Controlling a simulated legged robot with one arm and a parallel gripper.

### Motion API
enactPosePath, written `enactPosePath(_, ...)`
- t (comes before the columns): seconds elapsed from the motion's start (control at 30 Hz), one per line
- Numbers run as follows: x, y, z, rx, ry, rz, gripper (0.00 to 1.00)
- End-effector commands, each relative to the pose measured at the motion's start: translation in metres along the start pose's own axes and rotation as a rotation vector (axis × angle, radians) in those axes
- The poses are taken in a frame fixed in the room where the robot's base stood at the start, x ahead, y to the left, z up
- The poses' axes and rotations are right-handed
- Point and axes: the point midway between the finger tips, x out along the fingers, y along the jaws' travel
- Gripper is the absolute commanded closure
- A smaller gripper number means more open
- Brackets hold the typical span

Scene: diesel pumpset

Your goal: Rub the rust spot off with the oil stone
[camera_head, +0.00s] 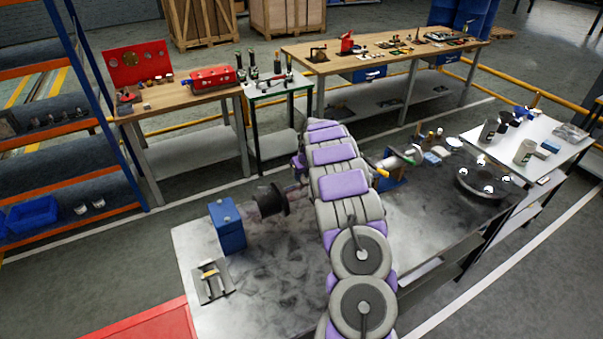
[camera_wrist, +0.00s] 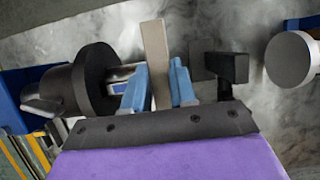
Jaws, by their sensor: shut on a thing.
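My gripper (camera_wrist: 158,84) shows in the wrist view with its two blue fingers closed on a grey-beige upright block, the oil stone (camera_wrist: 155,48). The stone stands out past the fingertips. A metal shaft (camera_wrist: 120,73) with a black flange (camera_wrist: 92,78) lies to the left of and behind the fingers. Whether the stone touches the shaft cannot be told. No rust spot can be made out. In the head view my arm hides the gripper, the stone and the middle of the shaft; the black flange (camera_head: 270,201) shows left of the arm.
A blue block (camera_head: 228,226) stands left of the flange on the metal bench (camera_head: 205,318). A dark bracket (camera_wrist: 233,68) and a pale round end (camera_wrist: 288,59) are right of the fingers. A small tray (camera_head: 212,290) lies at the bench's left front. Bare bench lies between.

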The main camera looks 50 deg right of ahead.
Motion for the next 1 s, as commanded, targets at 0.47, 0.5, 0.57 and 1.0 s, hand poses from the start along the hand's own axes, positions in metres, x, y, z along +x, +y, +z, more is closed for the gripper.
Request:
enactPosePath(0.47, -0.0015, 0.0010, 0.0003, 0.000, -0.001, -0.002, 0.98)
enactPosePath(0.5, -0.0014, 0.0011, 0.0002, 0.000, -0.001, -0.002, 0.98)
enactPosePath(0.57, -0.0010, 0.0010, 0.0000, 0.000, -0.001, -0.001, 0.98)
enactPosePath(1.0, 0.0067, 0.0007, -0.0029, 0.000, 0.000, 0.000, 0.98)
